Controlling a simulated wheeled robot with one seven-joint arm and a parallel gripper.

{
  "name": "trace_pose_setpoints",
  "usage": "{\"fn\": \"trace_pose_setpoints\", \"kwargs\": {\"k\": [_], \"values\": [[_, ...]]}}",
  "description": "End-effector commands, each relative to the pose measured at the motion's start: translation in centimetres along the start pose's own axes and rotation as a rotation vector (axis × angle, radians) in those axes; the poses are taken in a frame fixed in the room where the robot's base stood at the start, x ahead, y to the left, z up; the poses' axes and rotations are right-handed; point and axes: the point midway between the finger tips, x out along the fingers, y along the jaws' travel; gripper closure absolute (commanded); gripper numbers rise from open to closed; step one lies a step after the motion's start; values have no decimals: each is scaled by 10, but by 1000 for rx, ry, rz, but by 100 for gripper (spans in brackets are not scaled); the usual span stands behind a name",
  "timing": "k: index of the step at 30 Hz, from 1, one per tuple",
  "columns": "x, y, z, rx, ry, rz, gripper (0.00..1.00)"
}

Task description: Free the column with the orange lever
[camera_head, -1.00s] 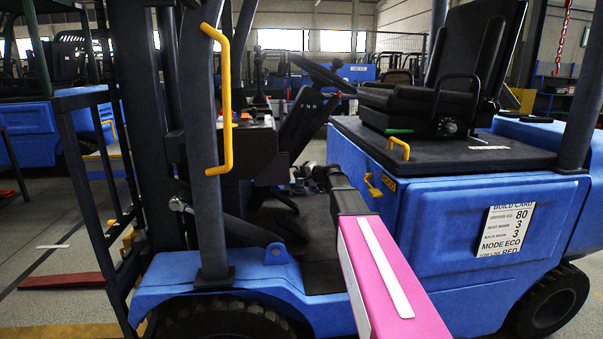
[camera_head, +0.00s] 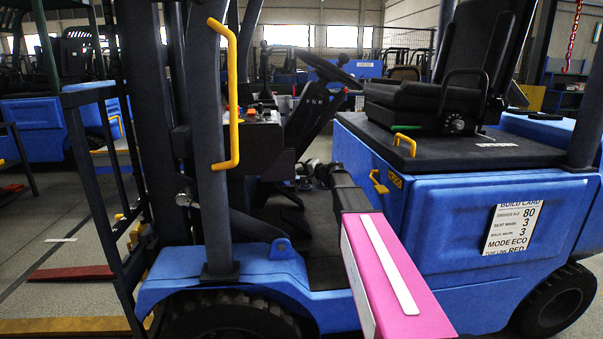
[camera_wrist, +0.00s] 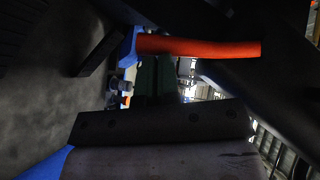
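The steering column (camera_head: 306,116) stands tilted in the forklift's footwell, with the dark steering wheel (camera_head: 332,72) on top. In the wrist view an orange-red lever (camera_wrist: 200,47) runs level across the top, out of a blue mount (camera_wrist: 128,46) at its left end. I cannot make out this lever in the head view. My pink and black arm reaches into the footwell beside the column's base. My gripper (camera_head: 308,172) is small and partly hidden there. A dark screwed block and a grey surface fill the bottom of the wrist view; finger spacing and contact are not clear.
A dark post with a yellow grab handle (camera_head: 233,95) stands left of my arm. The black seat (camera_head: 440,85) and blue side body with a build card (camera_head: 512,228) are at right. The footwell is narrow; the floor (camera_head: 55,225) at left is partly clear.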

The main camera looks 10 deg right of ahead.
Motion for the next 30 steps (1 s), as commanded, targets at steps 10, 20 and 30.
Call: {"fn": "trace_pose_setpoints", "kwargs": {"k": [10,20,30], "values": [[-53,0,2,0,1,1,100],[-101,0,1,0,1,-1,100],[-108,0,0,0,2,-1,100]]}}
